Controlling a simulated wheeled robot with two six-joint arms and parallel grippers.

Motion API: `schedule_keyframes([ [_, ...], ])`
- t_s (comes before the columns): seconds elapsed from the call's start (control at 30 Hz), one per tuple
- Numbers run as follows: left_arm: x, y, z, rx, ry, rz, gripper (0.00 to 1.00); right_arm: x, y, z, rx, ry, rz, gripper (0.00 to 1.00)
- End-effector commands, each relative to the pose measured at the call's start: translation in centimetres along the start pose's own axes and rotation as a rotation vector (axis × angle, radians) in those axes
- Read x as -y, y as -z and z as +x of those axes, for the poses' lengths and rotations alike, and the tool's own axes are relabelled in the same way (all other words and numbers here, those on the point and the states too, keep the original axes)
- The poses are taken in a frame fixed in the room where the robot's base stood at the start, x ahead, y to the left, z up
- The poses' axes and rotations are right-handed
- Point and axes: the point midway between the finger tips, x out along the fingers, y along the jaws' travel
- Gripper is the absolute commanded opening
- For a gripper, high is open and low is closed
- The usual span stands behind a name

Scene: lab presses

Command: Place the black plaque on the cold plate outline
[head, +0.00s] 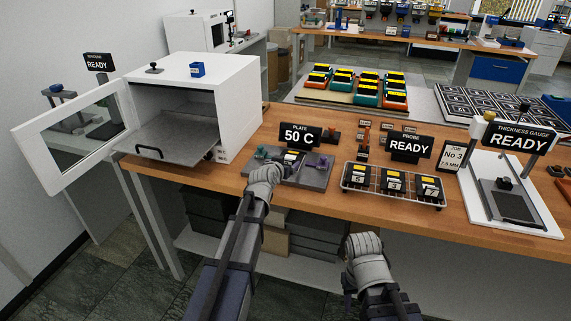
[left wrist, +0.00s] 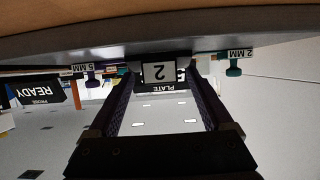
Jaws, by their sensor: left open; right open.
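A black plaque (head: 291,160) with a pale label sits on a grey plate (head: 314,178) below a sign reading PLATE 50 C. In the left wrist view a black plaque with the label 2 (left wrist: 159,73) shows upside down between the fingertips. My left gripper (head: 266,172) is at the front edge of the grey plate, and its fingers (left wrist: 160,90) are open on either side of that plaque. Contact is not clear. My right gripper (head: 365,243) is open and empty in front of the table.
A wire rack (head: 392,198) right of the plate holds black blocks labelled 5, 3 and 7. Green (head: 260,152) and purple (head: 323,163) knobs flank the plaque. An open white oven (head: 225,90) stands left, and a thickness gauge (head: 508,203) stands right.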

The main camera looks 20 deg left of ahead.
Motion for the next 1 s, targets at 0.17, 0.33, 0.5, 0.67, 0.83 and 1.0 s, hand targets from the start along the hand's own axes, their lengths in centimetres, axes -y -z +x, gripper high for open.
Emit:
schedule_keyframes([
  [0.17,0.0,0.3,-1.6,0.0,0.0,-0.001,0.84,-0.1,-0.1,-0.9,0.0,0.0,0.0,0.45],
  [0.33,0.0,0.3,-4.6,0.0,0.001,0.0,0.84,-0.2,-0.1,-2.1,0.0,0.0,0.0,0.45],
  [0.5,-0.1,0.4,-8.3,0.0,0.001,-0.001,0.84,-0.3,-0.2,-3.5,0.0,0.0,0.0,0.45],
  [0.67,-0.1,0.3,-11.2,0.0,0.0,-0.001,0.84,-0.4,-0.3,-4.5,0.0,0.0,0.001,0.45],
  [0.83,0.0,0.2,-12.2,0.0,0.0,0.0,0.84,-0.5,-0.3,-4.8,0.0,0.0,0.001,0.45],
  [1.0,0.0,0.1,-12.1,0.0,0.0,0.0,0.84,-0.5,-0.3,-4.7,0.0,0.0,0.001,0.45],
])
